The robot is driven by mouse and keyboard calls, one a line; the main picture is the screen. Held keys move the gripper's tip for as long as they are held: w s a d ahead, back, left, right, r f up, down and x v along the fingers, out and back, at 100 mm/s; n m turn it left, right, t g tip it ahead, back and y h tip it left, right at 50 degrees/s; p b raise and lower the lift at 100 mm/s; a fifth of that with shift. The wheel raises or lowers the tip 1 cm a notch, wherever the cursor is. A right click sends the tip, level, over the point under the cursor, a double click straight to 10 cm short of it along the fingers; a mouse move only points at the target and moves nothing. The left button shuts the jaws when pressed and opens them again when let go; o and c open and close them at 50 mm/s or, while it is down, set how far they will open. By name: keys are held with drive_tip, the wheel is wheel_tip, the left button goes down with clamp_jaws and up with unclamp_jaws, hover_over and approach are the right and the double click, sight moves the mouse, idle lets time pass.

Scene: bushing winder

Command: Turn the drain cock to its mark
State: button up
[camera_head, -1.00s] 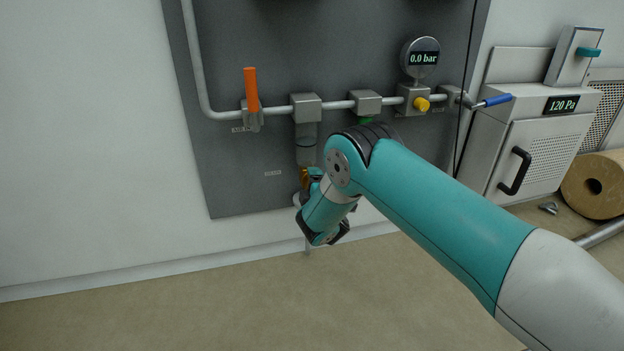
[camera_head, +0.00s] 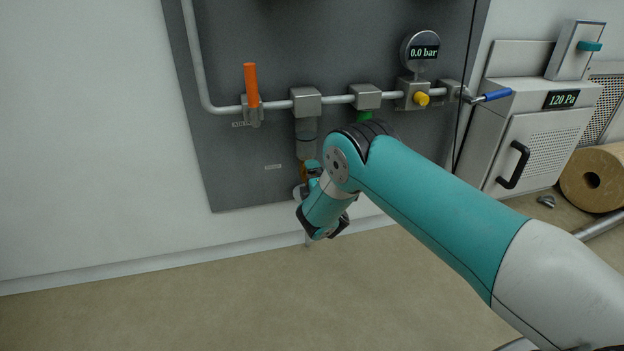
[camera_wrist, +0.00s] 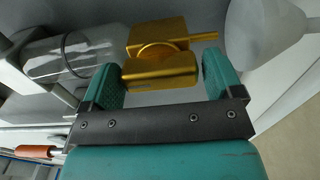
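The brass drain cock (camera_wrist: 160,68) is in the wrist view, with a flat wing and a thin stem pointing right. My gripper (camera_wrist: 163,84) is open, its teal fingers wide apart on either side of the wing. The wing lies near both fingertips; I cannot tell whether either touches it. No mark shows clearly. In the head view a small part of the brass cock (camera_head: 304,171) shows below the filter bowl, mostly hidden by my wrist. My gripper is also largely hidden there.
A clear bowl (camera_wrist: 72,58) is left of the cock and a pale funnel shape (camera_wrist: 265,30) is right.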

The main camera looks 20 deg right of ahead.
drive_tip(key=shift+o, duration=0.8)
drive_tip(key=shift+s, duration=0.1)
drive_tip(key=s+p, duration=1.7)
drive_tip(key=p, duration=0.8)
drive_tip(key=shift+s+p, duration=0.15)
drive_tip(key=shift+p, duration=0.15)
